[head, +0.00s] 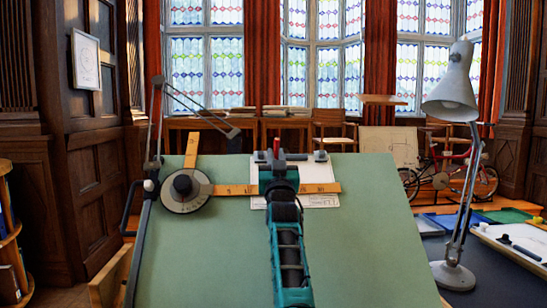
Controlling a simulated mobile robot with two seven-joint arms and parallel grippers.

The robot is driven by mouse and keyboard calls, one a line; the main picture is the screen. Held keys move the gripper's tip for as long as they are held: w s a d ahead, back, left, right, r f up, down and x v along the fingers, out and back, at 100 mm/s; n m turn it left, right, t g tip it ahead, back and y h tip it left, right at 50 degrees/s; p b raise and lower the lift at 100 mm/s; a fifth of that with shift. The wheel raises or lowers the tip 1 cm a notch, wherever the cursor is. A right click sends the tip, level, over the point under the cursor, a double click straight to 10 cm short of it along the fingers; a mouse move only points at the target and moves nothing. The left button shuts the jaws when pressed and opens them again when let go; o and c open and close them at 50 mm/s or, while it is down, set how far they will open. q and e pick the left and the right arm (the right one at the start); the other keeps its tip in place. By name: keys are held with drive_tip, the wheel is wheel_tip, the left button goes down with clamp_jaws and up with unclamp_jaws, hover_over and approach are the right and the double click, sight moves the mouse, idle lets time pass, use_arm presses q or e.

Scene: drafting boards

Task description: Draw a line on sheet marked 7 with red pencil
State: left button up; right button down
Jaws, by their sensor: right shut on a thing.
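My right gripper (279,160) is over the upper middle of the green drafting board, seen from behind along my teal and black arm. It is shut on a slim red thing, apparently the red pencil (276,146), whose upper end sticks up above the fingers. The pencil's tip is hidden, so I cannot tell whether it touches paper. A white sheet (320,169) lies under and around the gripper at the board's top edge. My arm and an orange ruler cover part of it. No number on it is readable. My left gripper is not in view.
The drafting machine's round head (186,190) sits on the green board (370,250), its orange rulers (232,190) reaching to my gripper. A grey lamp (455,275) stands on a dark table at right, beside a white board (515,240). The board's lower right is clear.

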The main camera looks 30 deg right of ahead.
drive_tip(key=shift+s+d+f+p, duration=0.15)
drive_tip(key=shift+s+d+p, duration=0.2)
drive_tip(key=shift+d, duration=0.3)
idle(0.4)
drive_tip(key=shift+d, duration=0.15)
drive_tip(key=shift+s+d+p, duration=0.2)
drive_tip(key=shift+d+p, duration=0.05)
drive_tip(key=shift+p, duration=0.1)
drive_tip(key=shift+s+d, duration=0.15)
drive_tip(key=shift+d, duration=0.1)
idle(0.5)
drive_tip(key=shift+s+d+p, duration=0.25)
drive_tip(key=shift+d+p, duration=0.2)
drive_tip(key=shift+d, duration=0.05)
drive_tip(key=shift+s+d, duration=0.2)
drive_tip(key=shift+d, duration=0.2)
idle(0.6)
drive_tip(key=shift+s+d+p, duration=0.15)
drive_tip(key=shift+d+p, duration=0.1)
drive_tip(key=shift+p, duration=0.1)
drive_tip(key=shift+s+d, duration=0.15)
drive_tip(key=shift+d, duration=0.1)
